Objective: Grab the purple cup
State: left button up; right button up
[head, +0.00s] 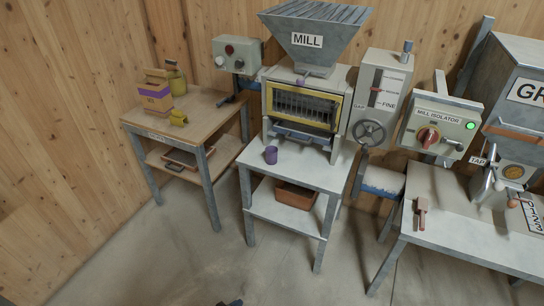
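The purple cup (270,155) stands upright near the front left of the grey table (312,176) below the mill, in the head view. It is small and its open top shows. Nothing touches it apart from the table top. Neither of my grippers can be made out. Only a small dark piece shows at the bottom edge of the view, and I cannot tell what it is.
Behind the cup is the mill (300,105) with its yellow-framed window. A wooden table (205,105) at left holds a yellow-and-purple box (155,96). A brush (421,212) lies on the right bench (465,235). The floor (180,265) in front is clear.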

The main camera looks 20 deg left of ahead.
aim_at(271, 151)
jog(key=i+j, duration=0.2)
jog(key=j, duration=0.25)
jog(key=i+j+u, duration=0.15)
jog(key=j, duration=0.35)
jog(key=i+j, duration=0.2)
jog(key=j, duration=0.25)
jog(key=i+j+u, duration=0.1)
jog(key=j, duration=0.35)
jog(key=i+j, duration=0.3)
jog(key=i+j+u, duration=0.15)
jog(key=j, duration=0.4)
jog(key=i+j, duration=0.3)
jog(key=j+u, duration=0.05)
jog(key=j, duration=0.05)
